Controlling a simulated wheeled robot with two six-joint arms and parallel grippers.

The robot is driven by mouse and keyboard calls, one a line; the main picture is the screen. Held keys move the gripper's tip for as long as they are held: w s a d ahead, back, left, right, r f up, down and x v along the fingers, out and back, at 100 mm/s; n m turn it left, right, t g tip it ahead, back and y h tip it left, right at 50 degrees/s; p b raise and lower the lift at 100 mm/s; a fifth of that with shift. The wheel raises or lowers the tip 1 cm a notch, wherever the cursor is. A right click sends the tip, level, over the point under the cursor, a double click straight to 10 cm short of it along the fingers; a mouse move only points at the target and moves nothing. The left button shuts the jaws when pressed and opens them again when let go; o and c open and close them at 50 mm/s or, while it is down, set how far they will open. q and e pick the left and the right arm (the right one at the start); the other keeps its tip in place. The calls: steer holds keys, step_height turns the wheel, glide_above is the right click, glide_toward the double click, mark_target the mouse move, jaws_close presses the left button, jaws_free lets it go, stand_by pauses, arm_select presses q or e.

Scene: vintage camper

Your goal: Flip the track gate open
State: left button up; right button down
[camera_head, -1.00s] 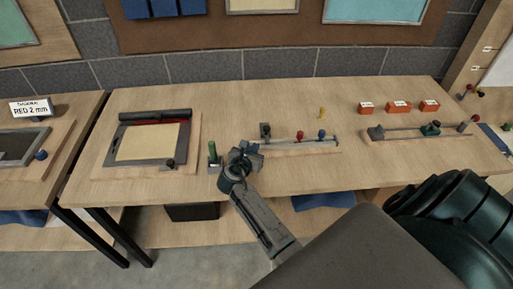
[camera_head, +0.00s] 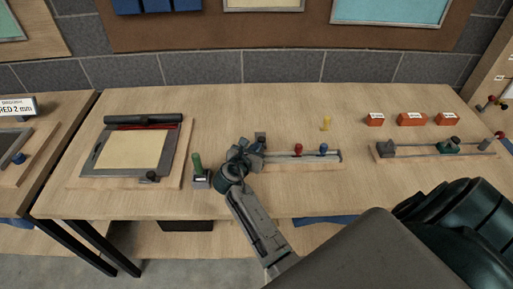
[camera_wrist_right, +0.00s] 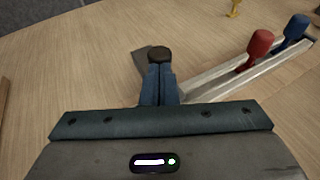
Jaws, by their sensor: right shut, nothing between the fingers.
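The track (camera_head: 312,158) is a pale rail on a wooden base on the workbench, with a red knob (camera_head: 298,149) and a blue knob (camera_head: 323,148) standing on it. Both knobs also show at upper right in the right wrist view (camera_wrist_right: 260,45). At the track's left end stands a dark upright piece (camera_head: 260,137), likely the gate. My right gripper (camera_head: 254,147) is at that end, shut and empty. In the wrist view its blue fingers (camera_wrist_right: 158,84) are together, right against or just before a black-capped piece (camera_wrist_right: 158,53); contact is unclear. My left gripper is not in view.
A green-handled device (camera_head: 197,164) stands just left of my gripper. A framed board with a roller (camera_head: 130,150) lies farther left. A yellow peg (camera_head: 326,123), orange blocks (camera_head: 411,119) and another rail (camera_head: 435,150) are to the right. The bench front is mostly clear.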

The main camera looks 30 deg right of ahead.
steer(key=shift+w+d, duration=0.1)
steer(key=shift+w, duration=0.05)
steer(key=w+d, duration=0.2)
steer(key=w, duration=0.1)
steer(key=shift+w+r+p, duration=0.1)
steer(key=shift+w+p, duration=0.05)
steer(key=shift+p, duration=0.2)
steer(key=shift+w+d, duration=0.15)
steer(key=shift+w, duration=0.1)
steer(key=shift+s, duration=0.1)
